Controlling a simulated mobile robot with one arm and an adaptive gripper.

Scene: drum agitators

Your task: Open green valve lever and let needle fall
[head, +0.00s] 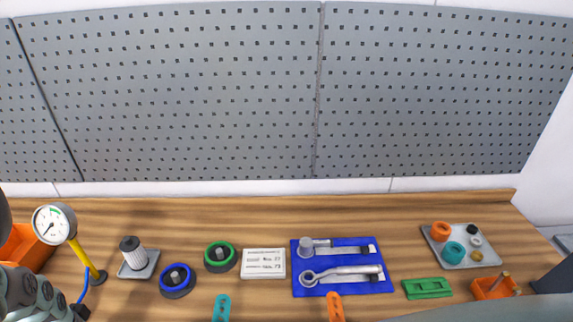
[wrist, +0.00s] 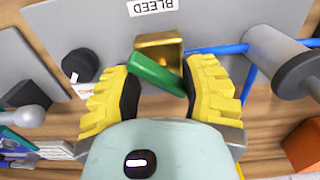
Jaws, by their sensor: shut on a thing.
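The green valve lever (wrist: 155,75) lies between the yellow fingers of my gripper (wrist: 160,72) in the wrist view. The gripper is shut on it. The lever slants from upper left to lower right across a brass valve body (wrist: 158,47), on a grey plate labelled BLEED (wrist: 152,6), which reads upside down. A round white pressure gauge (head: 54,224) stands on a yellow stem at the left of the head view. Its dark needle is small, and I cannot read its exact position. The valve and my gripper's fingers are not visible in the head view.
A blue hose (wrist: 225,49) runs right from the valve, near a grey cylinder (wrist: 295,68). A black knob (wrist: 80,65) is left of the fingers. On the bench are a filter (head: 132,253), two round parts, a blue tool tray (head: 342,290) and a parts tray (head: 447,262).

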